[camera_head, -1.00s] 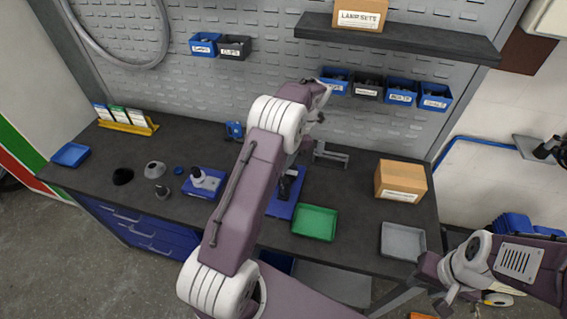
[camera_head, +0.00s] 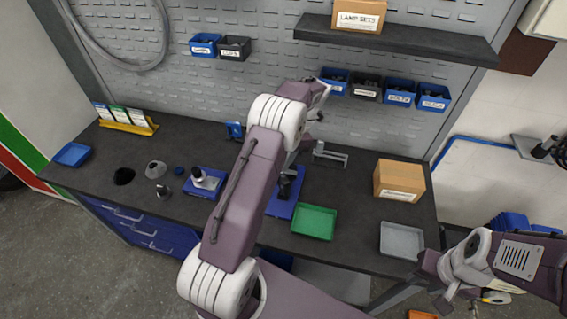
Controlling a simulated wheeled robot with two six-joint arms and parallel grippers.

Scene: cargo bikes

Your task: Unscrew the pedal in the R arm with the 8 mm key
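My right gripper (camera_head: 444,301) is low at the right, apart from the bench and right of the grey tray. It is small and turned, so its opening does not show. I cannot make out the pedal, the R arm or the 8 mm key.
The dark bench holds a green tray (camera_head: 314,222), a grey tray (camera_head: 402,240), a cardboard box (camera_head: 399,180), a grey bracket (camera_head: 330,155) and a blue stand (camera_head: 205,183). A blue tray (camera_head: 71,154) lies at the left. A shelf (camera_head: 400,40) and labelled bins hang behind.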

